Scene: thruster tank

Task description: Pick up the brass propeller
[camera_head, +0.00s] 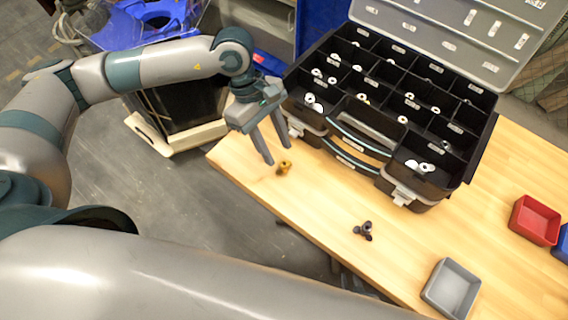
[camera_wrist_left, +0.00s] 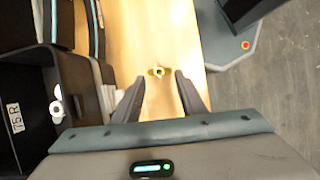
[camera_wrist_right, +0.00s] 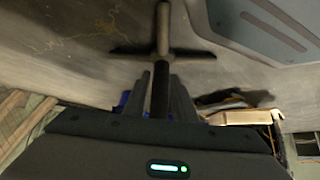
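The small brass propeller (camera_head: 284,167) lies on the wooden table near its left edge, in front of the black organizer case. It also shows in the left wrist view (camera_wrist_left: 157,71), beyond and between the fingertips. My left gripper (camera_head: 277,152) is open and empty, pointing down just above and behind the propeller, apart from it. My right gripper (camera_wrist_right: 160,76) shows only in its own wrist view. Its fingers appear apart with nothing held, and a dark pole shows behind the gap.
A dark propeller (camera_head: 364,231) lies nearer the front. A grey bin (camera_head: 451,289) and a red bin (camera_head: 535,220) sit on the right. The table surface (camera_head: 320,205) around the propeller is clear.

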